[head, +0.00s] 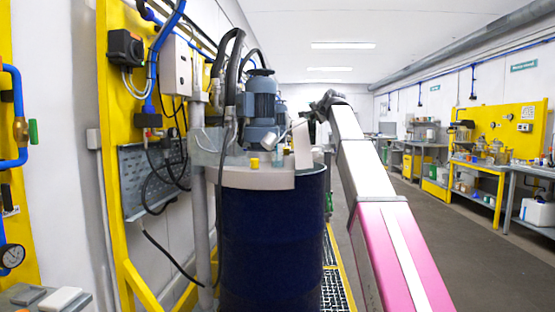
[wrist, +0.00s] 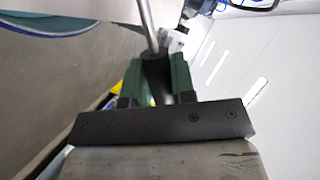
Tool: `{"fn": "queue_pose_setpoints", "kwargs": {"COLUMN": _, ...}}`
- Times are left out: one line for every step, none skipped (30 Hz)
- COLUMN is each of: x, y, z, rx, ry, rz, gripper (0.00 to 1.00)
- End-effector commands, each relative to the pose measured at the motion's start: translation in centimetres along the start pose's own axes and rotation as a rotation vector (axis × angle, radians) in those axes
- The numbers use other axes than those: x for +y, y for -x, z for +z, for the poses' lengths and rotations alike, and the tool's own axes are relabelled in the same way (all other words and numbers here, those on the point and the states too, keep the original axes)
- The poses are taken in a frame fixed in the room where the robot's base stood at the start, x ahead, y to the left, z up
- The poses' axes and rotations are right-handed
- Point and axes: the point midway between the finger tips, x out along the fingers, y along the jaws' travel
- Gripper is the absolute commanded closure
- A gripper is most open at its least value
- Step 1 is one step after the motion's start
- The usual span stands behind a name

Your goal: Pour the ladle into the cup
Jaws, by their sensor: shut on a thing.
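My gripper (wrist: 155,78) has green fingers closed on the dark grip of the ladle in the wrist view. The ladle's thin metal rod (wrist: 147,28) runs up from the grip and out of the top of that view. In the head view my gripper (head: 323,106) is small and dark at the far end of my arm, above the right side of the drum top. A small pale metal shape (head: 270,142), which looks like the ladle's bowl, shows in front of the motor. Its contents cannot be seen. I cannot make out the cup clearly in either view.
A dark blue drum (head: 270,235) stands ahead with a pale cover (head: 245,180) on top. A blue-grey motor (head: 262,105) with hoses rises above it. A yellow cap (head: 254,162) sits on the cover. A yellow frame (head: 115,200) stands left; the aisle floor at right is clear.

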Motion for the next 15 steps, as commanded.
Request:
{"fn": "queue_pose_setpoints", "kwargs": {"x": -0.1, "y": 0.0, "z": 0.0, "rx": 0.0, "ry": -0.002, "rz": -0.001, "gripper": 1.0}}
{"fn": "queue_pose_setpoints", "kwargs": {"x": -0.4, "y": 0.2, "z": 0.2, "rx": 0.007, "ry": 0.015, "rz": -0.006, "gripper": 1.0}}
{"fn": "queue_pose_setpoints", "kwargs": {"x": -1.6, "y": 1.1, "z": 0.9, "rx": 0.037, "ry": 0.08, "rz": -0.024, "gripper": 1.0}}
{"fn": "queue_pose_setpoints", "kwargs": {"x": -2.9, "y": 1.9, "z": 1.5, "rx": 0.071, "ry": 0.151, "rz": -0.042, "gripper": 1.0}}
{"fn": "queue_pose_setpoints", "kwargs": {"x": -4.5, "y": 2.5, "z": 1.6, "rx": 0.094, "ry": 0.201, "rz": -0.055, "gripper": 1.0}}
{"fn": "queue_pose_setpoints", "kwargs": {"x": -6.2, "y": 3.4, "z": 1.9, "rx": 0.124, "ry": 0.263, "rz": -0.068, "gripper": 1.0}}
{"fn": "queue_pose_setpoints", "kwargs": {"x": -6.5, "y": 3.7, "z": 2.4, "rx": 0.14, "ry": 0.298, "rz": -0.075, "gripper": 1.0}}
{"fn": "queue_pose_setpoints", "kwargs": {"x": -6.6, "y": 3.9, "z": 2.7, "rx": 0.151, "ry": 0.322, "rz": -0.078, "gripper": 1.0}}
{"fn": "queue_pose_setpoints", "kwargs": {"x": -6.7, "y": 3.8, "z": 2.7, "rx": 0.157, "ry": 0.332, "rz": -0.079, "gripper": 1.0}}
{"fn": "queue_pose_setpoints", "kwargs": {"x": -6.7, "y": 3.8, "z": 2.6, "rx": 0.158, "ry": 0.332, "rz": -0.079, "gripper": 1.0}}
{"fn": "queue_pose_setpoints", "kwargs": {"x": -6.7, "y": 3.7, "z": 2.5, "rx": 0.157, "ry": 0.332, "rz": -0.078, "gripper": 1.0}}
{"fn": "queue_pose_setpoints", "kwargs": {"x": -6.7, "y": 3.8, "z": 2.5, "rx": 0.158, "ry": 0.333, "rz": -0.079, "gripper": 1.0}}
{"fn": "queue_pose_setpoints", "kwargs": {"x": -6.8, "y": 3.8, "z": 2.6, "rx": 0.159, "ry": 0.337, "rz": -0.08, "gripper": 1.0}}
{"fn": "queue_pose_setpoints", "kwargs": {"x": -6.8, "y": 3.8, "z": 2.7, "rx": 0.161, "ry": 0.341, "rz": -0.081, "gripper": 1.0}}
{"fn": "queue_pose_setpoints", "kwargs": {"x": -6.9, "y": 3.9, "z": 2.8, "rx": 0.165, "ry": 0.349, "rz": -0.082, "gripper": 1.0}}
